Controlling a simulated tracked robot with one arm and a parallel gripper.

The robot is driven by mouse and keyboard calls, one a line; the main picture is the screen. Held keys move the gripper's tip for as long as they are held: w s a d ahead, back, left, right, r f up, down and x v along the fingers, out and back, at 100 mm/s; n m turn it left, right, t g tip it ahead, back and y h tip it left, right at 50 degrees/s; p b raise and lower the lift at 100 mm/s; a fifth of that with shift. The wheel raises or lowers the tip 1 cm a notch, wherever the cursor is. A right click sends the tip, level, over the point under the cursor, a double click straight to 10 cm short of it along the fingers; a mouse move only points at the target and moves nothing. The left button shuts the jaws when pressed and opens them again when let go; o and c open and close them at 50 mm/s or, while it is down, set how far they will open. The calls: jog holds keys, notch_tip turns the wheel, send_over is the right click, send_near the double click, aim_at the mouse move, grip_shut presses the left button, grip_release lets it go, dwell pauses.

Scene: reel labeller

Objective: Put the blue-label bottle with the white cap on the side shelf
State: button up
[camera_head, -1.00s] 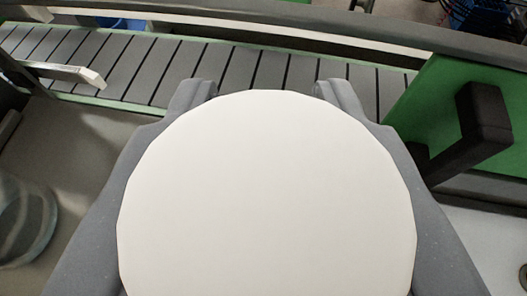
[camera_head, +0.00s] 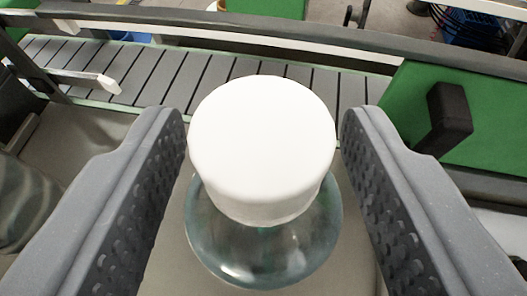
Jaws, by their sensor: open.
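A clear bottle (camera_head: 262,250) with a white cap (camera_head: 262,145) stands upright in the middle of the view. Its shoulder shows below the cap; its label is hidden, so I cannot tell the label's colour. My gripper (camera_head: 263,125) is open, with one dark grey finger on each side of the bottle. Gaps show between the fingers and the cap, and nothing is held. The side shelf cannot be made out for certain.
A grey slatted conveyor (camera_head: 190,75) with rails runs across behind the bottle. A green panel with a black handle (camera_head: 447,118) stands at the right, near the right finger. Another clear, blurred object (camera_head: 25,200) is at the left edge.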

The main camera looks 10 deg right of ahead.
jog(key=d+v, duration=0.1)
jog(key=v, duration=0.7)
jog(key=shift+s+a+b, duration=0.35)
jog(key=shift+s+a, duration=0.1)
jog(key=shift+a, duration=0.05)
jog(key=shift+r, duration=0.1)
jog(key=s+r, duration=0.5)
jog(key=r, duration=0.3)
jog(key=s+r+n+t+y, duration=0.1)
jog(key=s+r, duration=0.3)
jog(key=r, duration=0.4)
jog(key=s+r+t, duration=0.1)
jog(key=s+r, duration=0.4)
jog(key=r, duration=0.3)
jog(key=shift+s+r+y, duration=0.3)
jog(key=shift+s+r, duration=0.1)
jog(key=shift+d, duration=0.1)
notch_tip(320, 180, down, 4)
jog(key=b, duration=0.4)
